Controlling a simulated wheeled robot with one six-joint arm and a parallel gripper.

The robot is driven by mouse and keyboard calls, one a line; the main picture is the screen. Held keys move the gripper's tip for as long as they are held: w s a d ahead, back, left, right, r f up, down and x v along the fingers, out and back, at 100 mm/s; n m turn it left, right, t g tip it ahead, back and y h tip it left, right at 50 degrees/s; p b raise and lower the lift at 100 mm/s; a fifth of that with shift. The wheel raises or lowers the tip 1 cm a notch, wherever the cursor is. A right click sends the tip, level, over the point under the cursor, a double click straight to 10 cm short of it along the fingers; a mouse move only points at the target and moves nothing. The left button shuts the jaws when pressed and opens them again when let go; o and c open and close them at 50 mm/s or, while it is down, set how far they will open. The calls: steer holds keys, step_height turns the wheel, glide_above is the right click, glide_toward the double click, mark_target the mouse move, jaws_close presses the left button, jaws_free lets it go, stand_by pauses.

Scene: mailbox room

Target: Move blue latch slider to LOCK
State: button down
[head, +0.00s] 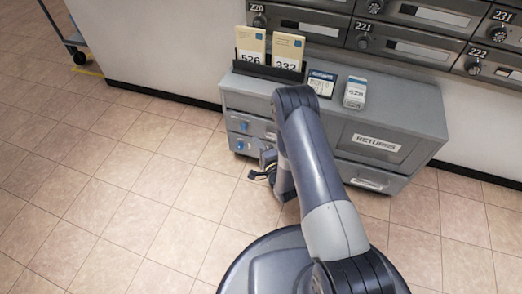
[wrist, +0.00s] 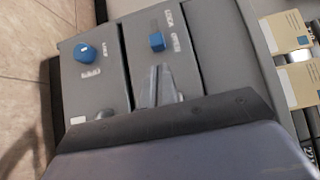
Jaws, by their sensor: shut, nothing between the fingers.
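The blue latch slider (wrist: 157,41) is a small blue block on the grey drawer front in the wrist view. It sits at the lower end of a short slot, beside the lower of two small words; these look like LOCK above and OPEN below. In the head view it appears as a small blue spot (head: 244,125) on the upper left drawer. My gripper (wrist: 160,74) is shut and empty, its tips just below the slider in the wrist view; I cannot tell whether they touch the panel. In the head view the gripper is mostly hidden by my arm.
A round blue knob (wrist: 83,52) is on the neighbouring panel. The grey cabinet (head: 408,113) carries envelopes (head: 287,50) in a holder, a dark card (head: 322,82) and a white labelled item (head: 355,92). Mailboxes (head: 410,42) line the wall above.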

mark_target(247, 126)
steer(key=b+x, duration=0.1)
steer(key=x, duration=0.4)
steer(key=shift+w, duration=0.1)
steer(key=shift+a, duration=0.1)
steer(key=shift+w+a, duration=0.25)
steer(key=shift+a, duration=0.45)
steer(key=shift+w+a, duration=0.25)
steer(key=shift+a, duration=0.5)
steer(key=shift+w+a, duration=0.3)
steer(key=shift+a, duration=0.4)
steer(key=shift+s, duration=0.1)
